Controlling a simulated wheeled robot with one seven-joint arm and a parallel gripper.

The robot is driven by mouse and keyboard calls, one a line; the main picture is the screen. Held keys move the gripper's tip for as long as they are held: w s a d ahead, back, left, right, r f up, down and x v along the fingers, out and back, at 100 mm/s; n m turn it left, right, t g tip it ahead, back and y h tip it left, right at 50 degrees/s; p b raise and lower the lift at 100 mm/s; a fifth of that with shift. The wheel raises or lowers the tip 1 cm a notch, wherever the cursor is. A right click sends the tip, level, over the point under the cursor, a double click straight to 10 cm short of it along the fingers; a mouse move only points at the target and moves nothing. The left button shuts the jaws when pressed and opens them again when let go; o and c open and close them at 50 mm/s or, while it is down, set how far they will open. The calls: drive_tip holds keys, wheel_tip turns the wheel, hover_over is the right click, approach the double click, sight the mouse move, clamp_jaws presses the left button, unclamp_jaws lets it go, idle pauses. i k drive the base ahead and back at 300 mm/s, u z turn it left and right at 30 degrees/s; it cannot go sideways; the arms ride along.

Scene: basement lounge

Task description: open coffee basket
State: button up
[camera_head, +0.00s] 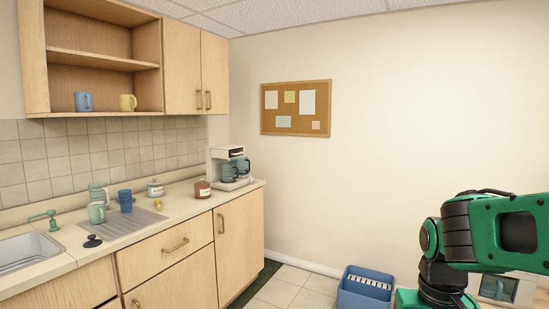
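A coffee maker (227,153) with a white top housing stands at the far right end of the counter, near the wall corner. It has a dark-edged front part below its top and glass-like pots on its base (234,183). It is too small to tell clearly which part is the coffee basket or whether it is open. My green and black arm is at the right edge, well apart from the coffee maker. My gripper does not show.
The counter (178,206) holds blue cups (125,200), a teal mug (97,212), a brown canister (202,189) and a white canister (155,188). A sink (28,250) is at left. A blue bin (363,291) stands on the floor between the cabinets and my arm.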

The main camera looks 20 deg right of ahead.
sight(236, 152)
drive_tip(key=z, duration=0.55)
drive_tip(key=i, duration=2.65)
drive_tip(key=u, duration=0.4)
drive_tip(key=i, duration=0.7)
drive_tip(key=u, duration=0.3)
